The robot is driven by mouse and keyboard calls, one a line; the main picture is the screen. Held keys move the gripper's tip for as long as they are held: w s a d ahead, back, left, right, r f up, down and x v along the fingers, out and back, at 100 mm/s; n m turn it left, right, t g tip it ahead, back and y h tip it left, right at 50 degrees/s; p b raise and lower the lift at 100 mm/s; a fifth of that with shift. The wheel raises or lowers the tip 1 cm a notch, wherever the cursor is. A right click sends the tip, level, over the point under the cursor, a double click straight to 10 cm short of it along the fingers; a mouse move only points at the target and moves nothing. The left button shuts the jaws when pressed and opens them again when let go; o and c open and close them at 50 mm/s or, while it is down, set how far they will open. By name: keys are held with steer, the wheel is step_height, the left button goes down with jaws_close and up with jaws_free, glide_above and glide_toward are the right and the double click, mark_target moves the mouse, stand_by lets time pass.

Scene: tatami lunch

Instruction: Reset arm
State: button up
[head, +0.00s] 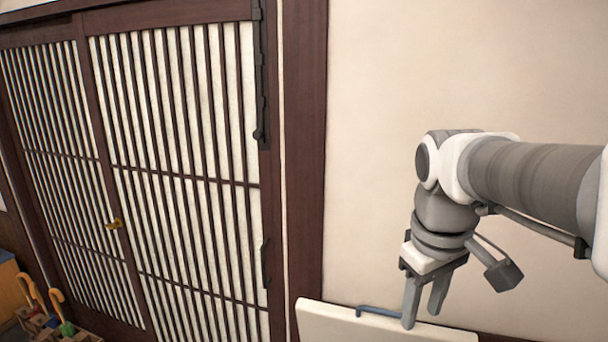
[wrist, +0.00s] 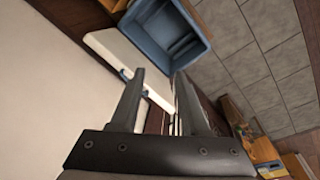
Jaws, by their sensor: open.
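My gripper (head: 422,316) hangs at the end of my arm on the right of the head view, pointing down. Its two fingers are apart with nothing visible between them. In the wrist view the fingers (wrist: 160,75) are also spread and empty. In the head view the fingertips overlap the top of a white board-like thing (head: 335,322) with a blue bar (head: 380,312) at its upper edge. I cannot tell whether they touch it.
Dark-framed lattice doors (head: 190,110) stand at the left, beside a plain wall (head: 400,70). Cane-like handles (head: 55,298) stick up at the lower left. The wrist view shows a blue bin (wrist: 143,30) by the white board (wrist: 112,50) and a tiled floor (wrist: 250,70).

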steer(key=s+a+f+m+t, duration=0.2)
steer(key=s+m+t, duration=0.2)
steer(key=s, duration=0.3)
steer(key=shift+s+a+f+m+y, duration=0.3)
steer(key=shift+s+f+y, duration=0.05)
steer(key=shift+f+y, duration=0.05)
steer(key=shift+s+d, duration=0.1)
steer(key=shift+d, duration=0.05)
stand_by(1.1)
